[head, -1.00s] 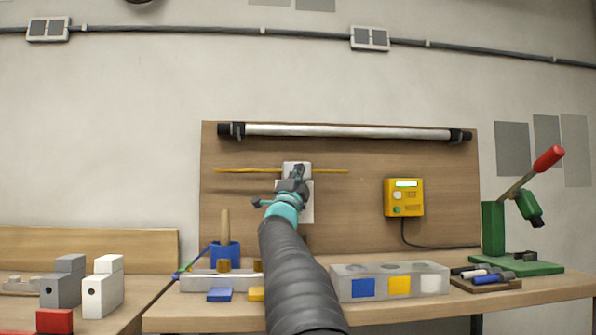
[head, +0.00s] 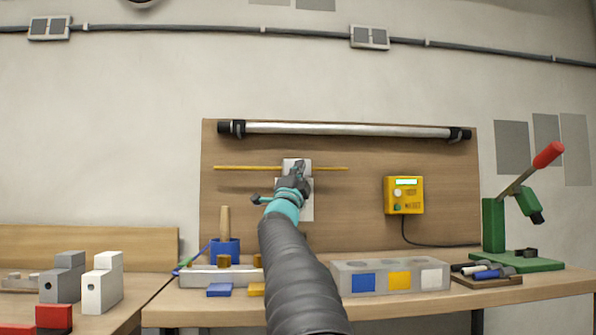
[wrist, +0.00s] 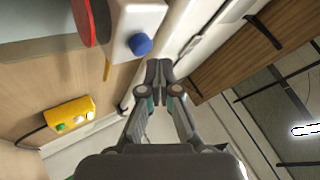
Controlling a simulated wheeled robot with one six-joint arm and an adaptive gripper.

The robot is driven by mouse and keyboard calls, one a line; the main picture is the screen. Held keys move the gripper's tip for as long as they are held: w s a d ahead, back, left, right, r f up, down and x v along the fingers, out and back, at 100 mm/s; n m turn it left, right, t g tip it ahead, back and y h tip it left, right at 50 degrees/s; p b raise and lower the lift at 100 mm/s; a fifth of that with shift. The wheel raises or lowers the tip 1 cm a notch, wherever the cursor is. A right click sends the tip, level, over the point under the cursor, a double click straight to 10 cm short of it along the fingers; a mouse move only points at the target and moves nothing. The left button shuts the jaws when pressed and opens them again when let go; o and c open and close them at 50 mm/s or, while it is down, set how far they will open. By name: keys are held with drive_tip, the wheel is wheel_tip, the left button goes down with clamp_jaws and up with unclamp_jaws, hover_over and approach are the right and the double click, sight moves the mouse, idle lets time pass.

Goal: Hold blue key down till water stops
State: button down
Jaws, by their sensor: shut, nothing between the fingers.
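In the wrist view a blue key (wrist: 140,44), a small rounded knob, sticks out of the end of a white box (wrist: 145,15). A red disc (wrist: 83,22) is beside the box. My gripper (wrist: 158,70) is shut and empty, its tips a little to the lower right of the blue key in the picture, with a visible gap. In the head view my gripper (head: 300,170) is in front of the white box (head: 290,163) on the wooden wall board (head: 360,215). There the arm and gripper hide the blue key. No water can be made out.
A yellow rod (head: 235,168) runs across behind the white box. A yellow box with a lit screen (head: 404,195) hangs to the right and also shows in the wrist view (wrist: 70,113). A green lever press (head: 494,225) and a grey block with coloured squares (head: 400,270) stand on the bench.

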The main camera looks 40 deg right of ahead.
drive_tip(key=s+a+b, duration=0.1)
drive_tip(key=s+b, duration=0.1)
drive_tip(key=s, duration=0.1)
drive_tip(key=s+a+b, duration=0.1)
drive_tip(key=shift+s+a, duration=0.15)
drive_tip(key=shift+a, duration=0.15)
idle(0.7)
